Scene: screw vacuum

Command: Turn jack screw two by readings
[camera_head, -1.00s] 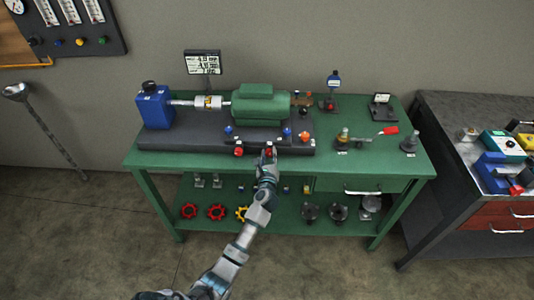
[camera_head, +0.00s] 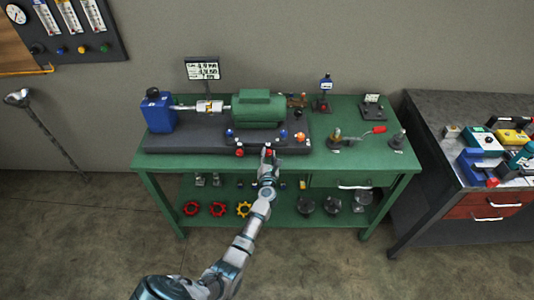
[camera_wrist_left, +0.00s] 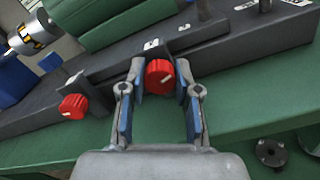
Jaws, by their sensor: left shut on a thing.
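My left gripper (camera_head: 267,150) reaches the front edge of the dark machine base (camera_head: 190,143). In the left wrist view its blue-padded fingers (camera_wrist_left: 159,84) are shut on a red knob (camera_wrist_left: 160,77) with a white mark on its face. The knob lies between the fingertips. A second red knob (camera_wrist_left: 73,106), also with a white pointer mark, sits apart to the left on the same base front; it also shows in the head view (camera_head: 239,152). A small display (camera_head: 202,69) stands behind the base with lines of figures too small to read surely. My right gripper is not in view.
A green motor (camera_head: 258,109) and a blue unit (camera_head: 158,112) sit on the base, joined by a shaft. Orange and blue knobs stand nearby. Handwheels lie on the shelf below.

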